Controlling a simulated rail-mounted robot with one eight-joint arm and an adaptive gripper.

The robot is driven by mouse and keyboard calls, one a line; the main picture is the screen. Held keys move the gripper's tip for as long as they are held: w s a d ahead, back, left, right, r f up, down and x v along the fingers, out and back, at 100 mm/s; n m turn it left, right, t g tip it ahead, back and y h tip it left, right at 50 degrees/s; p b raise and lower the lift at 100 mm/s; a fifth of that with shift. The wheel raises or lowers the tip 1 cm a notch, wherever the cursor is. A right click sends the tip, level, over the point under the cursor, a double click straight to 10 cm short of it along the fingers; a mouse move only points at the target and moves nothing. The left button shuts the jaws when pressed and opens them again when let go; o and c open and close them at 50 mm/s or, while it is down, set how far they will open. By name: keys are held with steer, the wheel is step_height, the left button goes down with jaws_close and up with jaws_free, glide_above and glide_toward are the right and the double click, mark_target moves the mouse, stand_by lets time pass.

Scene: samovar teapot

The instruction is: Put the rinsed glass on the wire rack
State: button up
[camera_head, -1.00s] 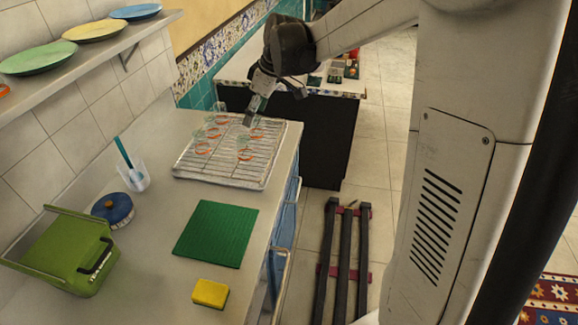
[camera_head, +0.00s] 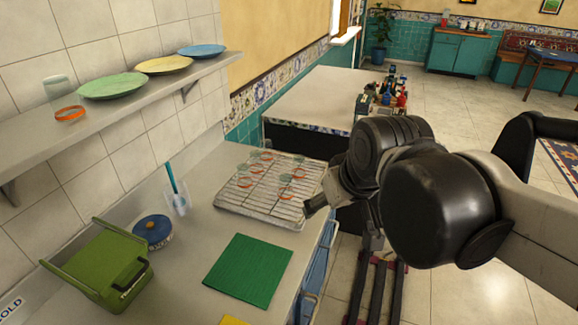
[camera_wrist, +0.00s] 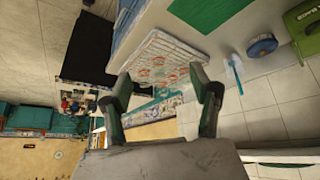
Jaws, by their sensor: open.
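The wire rack (camera_head: 300,215) lies on the counter, and it also shows in the wrist view (camera_wrist: 128,58). Several clear glasses with orange bands stand on it, one of them at its right part (camera_head: 285,181); I cannot tell which is the rinsed one. My gripper (camera_head: 314,206) is at the right edge of the rack in the head view, partly hidden by my arm. In the wrist view my gripper (camera_wrist: 166,90) has its two fingers wide apart, with nothing held between them. The rack and glasses lie beyond the fingers there.
A green mat (camera_head: 249,270), a blue round container (camera_head: 153,230), a brush in a clear holder (camera_head: 177,203) and a green box (camera_head: 97,264) are on the counter. A shelf (camera_head: 40,140) above holds plates and an orange-banded glass (camera_head: 70,114). A dark-sided counter (camera_head: 310,100) stands behind.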

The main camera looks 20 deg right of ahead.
steer(key=shift+m+t, duration=0.4)
steer(key=shift+m, duration=0.4)
steer(key=s, duration=0.1)
steer(key=s+f, duration=0.1)
steer(key=s, duration=0.1)
steer(key=s+f, duration=0.1)
steer(key=shift+s, duration=0.3)
steer(key=shift+f+b, duration=1.05)
steer(key=shift+f, duration=0.05)
